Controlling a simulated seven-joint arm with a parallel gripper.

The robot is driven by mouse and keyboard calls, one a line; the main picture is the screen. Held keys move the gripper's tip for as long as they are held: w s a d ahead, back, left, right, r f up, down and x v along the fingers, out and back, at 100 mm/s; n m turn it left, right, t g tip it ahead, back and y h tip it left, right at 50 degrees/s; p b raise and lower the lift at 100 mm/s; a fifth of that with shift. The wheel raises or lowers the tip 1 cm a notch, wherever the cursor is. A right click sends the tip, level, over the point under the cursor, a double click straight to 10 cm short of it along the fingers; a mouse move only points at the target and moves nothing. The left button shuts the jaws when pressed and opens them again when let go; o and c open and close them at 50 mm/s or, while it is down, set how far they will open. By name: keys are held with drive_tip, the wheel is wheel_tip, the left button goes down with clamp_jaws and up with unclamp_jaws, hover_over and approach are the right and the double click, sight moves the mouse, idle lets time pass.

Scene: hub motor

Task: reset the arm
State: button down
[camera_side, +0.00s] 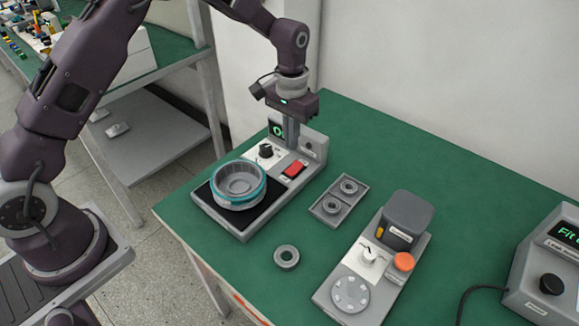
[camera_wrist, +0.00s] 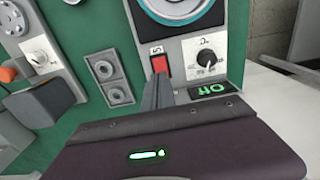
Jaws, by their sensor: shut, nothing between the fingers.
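My gripper (camera_side: 291,138) is shut and empty, pointing down near the display end of the heating-plate-like station (camera_side: 225,222). In the wrist view its closed fingers (camera_wrist: 158,88) show beside the red switch (camera_wrist: 160,64); I cannot tell whether they touch the station. The grey round motor housing with a teal rim (camera_side: 238,186) sits on the station's black pad, apart from my gripper. The red switch (camera_side: 295,168) and a black knob (camera_side: 266,151) are on the station's top. Its green-lit display (camera_side: 276,129) is partly hidden by my gripper.
A grey tray (camera_side: 326,217) holds two rings. A loose ring (camera_side: 286,257) lies on the green table (camera_side: 395,135). A second station (camera_side: 341,308) has a dark block and an orange button (camera_side: 403,261). A display box (camera_side: 545,270) stands at right. A wall is behind.

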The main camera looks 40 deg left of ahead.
drive_tip(key=s+a+r+t, duration=0.1)
drive_tip(key=s+r+t, duration=0.1)
drive_tip(key=s+r, duration=0.65)
drive_tip(key=s+a+r+t, duration=0.1)
drive_tip(key=s+r, duration=0.5)
drive_tip(key=r, duration=0.6)
drive_tip(key=s+t, duration=0.2)
drive_tip(key=s, duration=1.5)
drive_tip(key=shift+s+a+r+t, duration=0.2)
drive_tip(key=shift+s+a+t, duration=0.1)
drive_tip(key=shift+s+a, duration=0.1)
